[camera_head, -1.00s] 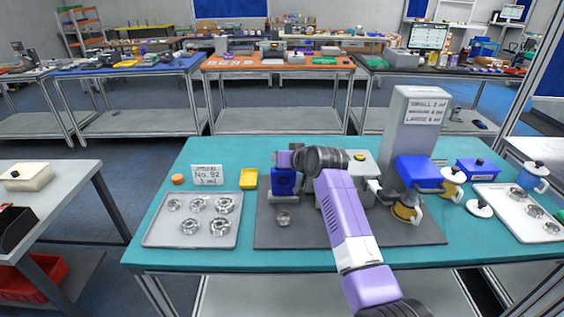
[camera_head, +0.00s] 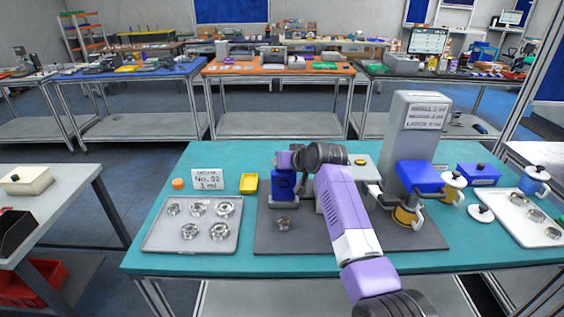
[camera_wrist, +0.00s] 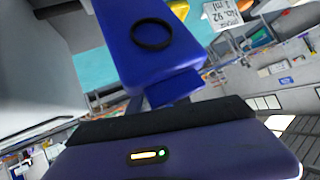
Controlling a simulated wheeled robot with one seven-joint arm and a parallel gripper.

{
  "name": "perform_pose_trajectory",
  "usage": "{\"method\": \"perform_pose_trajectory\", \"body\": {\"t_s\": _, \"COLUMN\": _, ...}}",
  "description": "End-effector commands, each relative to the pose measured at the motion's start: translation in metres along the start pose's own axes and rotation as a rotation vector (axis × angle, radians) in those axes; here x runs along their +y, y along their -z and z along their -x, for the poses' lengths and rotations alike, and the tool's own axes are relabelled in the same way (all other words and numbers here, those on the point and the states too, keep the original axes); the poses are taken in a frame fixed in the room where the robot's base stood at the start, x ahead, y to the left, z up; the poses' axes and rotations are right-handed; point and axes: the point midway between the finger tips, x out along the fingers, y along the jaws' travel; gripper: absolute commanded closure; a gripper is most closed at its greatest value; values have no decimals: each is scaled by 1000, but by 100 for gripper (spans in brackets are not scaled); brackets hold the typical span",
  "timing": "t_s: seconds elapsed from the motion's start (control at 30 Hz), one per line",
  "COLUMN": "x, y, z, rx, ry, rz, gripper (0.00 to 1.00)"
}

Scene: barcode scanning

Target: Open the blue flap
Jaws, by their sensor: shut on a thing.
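The blue flap (camera_head: 284,187) is an upright blue piece at the left of the dark grey mat (camera_head: 330,240). In the wrist view the blue flap (camera_wrist: 150,40) fills the upper middle, with a black ring on its face and a small blue tab at its lower end. My gripper (camera_head: 284,162) is at the top of the flap in the head view, at the end of my purple arm. It is shut on the flap. The fingertip contact is partly hidden by the gripper's own body.
A metal tray with several ring-shaped parts (camera_head: 191,225) and a sign (camera_head: 208,179) stand left. A grey column with a blue head (camera_head: 418,175) stands right of my arm. A loose metal part (camera_head: 284,223) lies on the mat.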

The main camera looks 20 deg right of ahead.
Motion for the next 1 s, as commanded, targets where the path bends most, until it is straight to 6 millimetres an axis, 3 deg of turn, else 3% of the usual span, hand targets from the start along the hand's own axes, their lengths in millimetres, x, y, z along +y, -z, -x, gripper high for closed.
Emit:
{"method": "perform_pose_trajectory", "body": {"t_s": 0.03, "x": 14, "y": -20, "z": -5, "rx": -36, "ry": -19, "rz": -8, "gripper": 100}}
{"method": "perform_pose_trajectory", "body": {"t_s": 0.67, "x": 14, "y": -20, "z": -5, "rx": -36, "ry": -19, "rz": -8, "gripper": 100}}
{"method": "perform_pose_trajectory", "body": {"t_s": 0.7, "x": 14, "y": -20, "z": -5, "rx": -36, "ry": -19, "rz": -8, "gripper": 74}}
{"method": "perform_pose_trajectory", "body": {"t_s": 0.8, "x": 14, "y": -21, "z": -5, "rx": -36, "ry": -18, "rz": -8, "gripper": 54}}
{"method": "perform_pose_trajectory", "body": {"t_s": 0.83, "x": 14, "y": -21, "z": -5, "rx": -37, "ry": -18, "rz": -7, "gripper": 50}}
{"method": "perform_pose_trajectory", "body": {"t_s": 1.0, "x": 11, "y": -21, "z": -5, "rx": -37, "ry": -15, "rz": -4, "gripper": 50}}
